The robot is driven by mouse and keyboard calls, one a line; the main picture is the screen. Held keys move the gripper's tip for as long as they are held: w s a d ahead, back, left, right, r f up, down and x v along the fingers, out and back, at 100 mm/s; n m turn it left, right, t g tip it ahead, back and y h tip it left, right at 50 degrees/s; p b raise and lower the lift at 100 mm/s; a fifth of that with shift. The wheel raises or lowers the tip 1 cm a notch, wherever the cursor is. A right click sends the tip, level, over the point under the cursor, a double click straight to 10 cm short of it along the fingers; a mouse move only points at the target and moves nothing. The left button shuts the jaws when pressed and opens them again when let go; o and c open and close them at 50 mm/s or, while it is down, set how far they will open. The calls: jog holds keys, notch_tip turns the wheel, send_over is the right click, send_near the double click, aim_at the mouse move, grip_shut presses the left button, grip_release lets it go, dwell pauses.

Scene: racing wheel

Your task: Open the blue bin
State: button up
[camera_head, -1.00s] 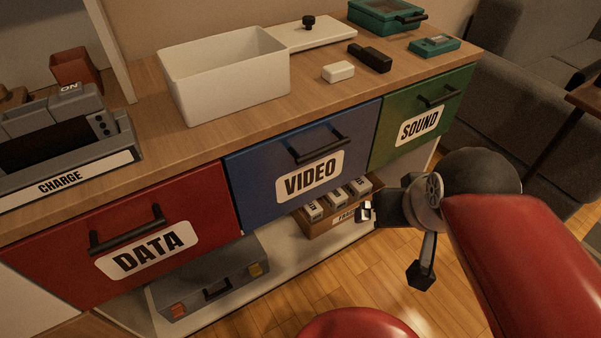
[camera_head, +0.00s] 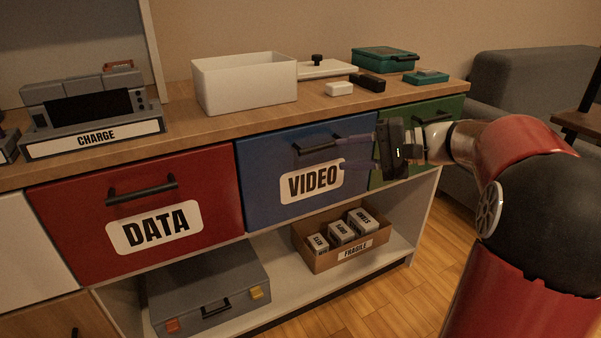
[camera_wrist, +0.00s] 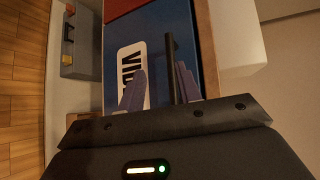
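The blue bin (camera_head: 262,178), labelled VIDEO, sits shut in the cabinet between the red and green bins. Its black bar handle (camera_head: 318,147) runs across the upper part of its front. My gripper (camera_head: 343,152) is at the right part of the blue front, close to the handle's right end. In the wrist view, my gripper (camera_wrist: 160,78) is open, with two purple-grey fingers apart and nothing clamped. The handle (camera_wrist: 171,65) lies between the fingers there, nearer the right one. The depth gap between fingertips and handle is hard to tell.
The red DATA bin (camera_head: 75,215) is left of the blue one; the green SOUND bin (camera_head: 440,112) is right, partly behind my wrist. A FRAGILE box (camera_head: 355,252) and grey case (camera_head: 205,285) sit on the shelf below. A white container (camera_head: 245,85) stands on the counter.

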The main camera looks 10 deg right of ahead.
aim_at(327, 147)
jog(key=shift+t+y, duration=0.4)
jog(key=shift+y, duration=0.2)
jog(key=w+a, duration=0.4)
jog(key=a, duration=0.1)
jog(key=shift+w+f+b, duration=0.1)
jog(key=shift+f+b, duration=0.1)
jog(key=shift+b, duration=0.15)
jog(key=shift+c, duration=0.2)
grip_shut()
